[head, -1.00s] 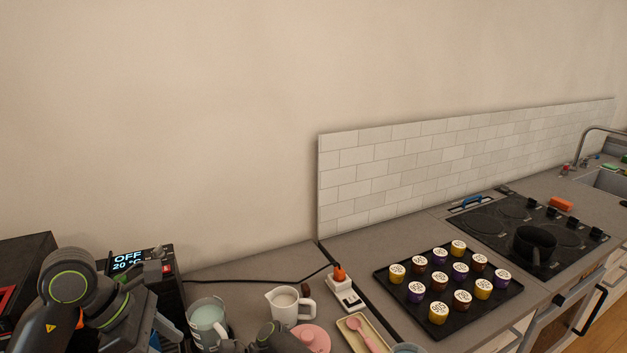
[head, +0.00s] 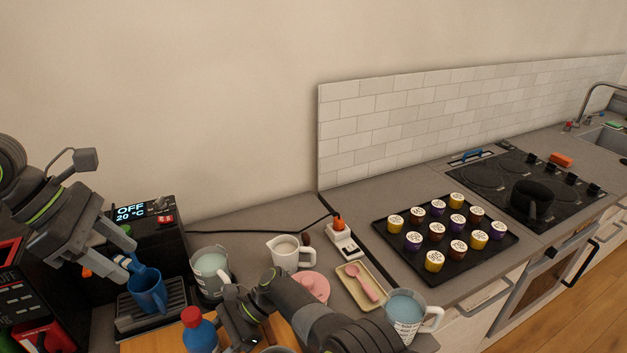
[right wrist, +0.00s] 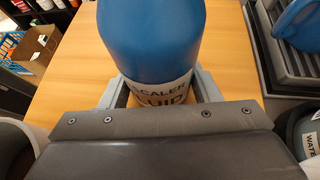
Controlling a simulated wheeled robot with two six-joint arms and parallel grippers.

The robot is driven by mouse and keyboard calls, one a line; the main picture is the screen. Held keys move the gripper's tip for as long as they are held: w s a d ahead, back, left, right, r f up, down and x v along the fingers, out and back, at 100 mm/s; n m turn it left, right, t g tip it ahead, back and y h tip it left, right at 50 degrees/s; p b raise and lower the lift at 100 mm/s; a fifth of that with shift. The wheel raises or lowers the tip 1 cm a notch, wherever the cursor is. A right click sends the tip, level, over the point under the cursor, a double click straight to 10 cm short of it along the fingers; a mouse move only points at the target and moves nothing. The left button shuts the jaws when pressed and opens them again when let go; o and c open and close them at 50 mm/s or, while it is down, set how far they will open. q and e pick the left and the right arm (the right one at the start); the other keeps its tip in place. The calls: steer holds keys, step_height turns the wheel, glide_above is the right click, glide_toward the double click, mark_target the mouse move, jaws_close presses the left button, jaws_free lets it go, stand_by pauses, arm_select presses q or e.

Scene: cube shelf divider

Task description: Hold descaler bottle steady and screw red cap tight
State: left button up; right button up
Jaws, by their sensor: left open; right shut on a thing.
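The descaler bottle (head: 201,334) is blue with a red cap (head: 192,316) on top. It stands upright at the bottom of the head view. In the right wrist view the blue bottle (right wrist: 152,35) has a white label reading "SCALER FLUID" in part. My right gripper (right wrist: 158,97) is shut on the bottle, with a finger on each side. My left gripper (head: 128,258) is open, above the blue cup at the coffee machine, up and left of the red cap. Whether the cap is tight cannot be told.
A blue cup (head: 147,290) stands on the machine's drip tray (head: 172,316). A water jug (head: 210,270), a white pitcher (head: 285,252), a pink lid (head: 312,287) and a spoon tray (head: 376,303) crowd the counter. The wooden board (right wrist: 60,95) lies under the bottle.

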steer(key=o, duration=1.2)
steer(key=shift+c, duration=0.2)
steer(key=v, duration=1.2)
steer(key=shift+w, duration=0.1)
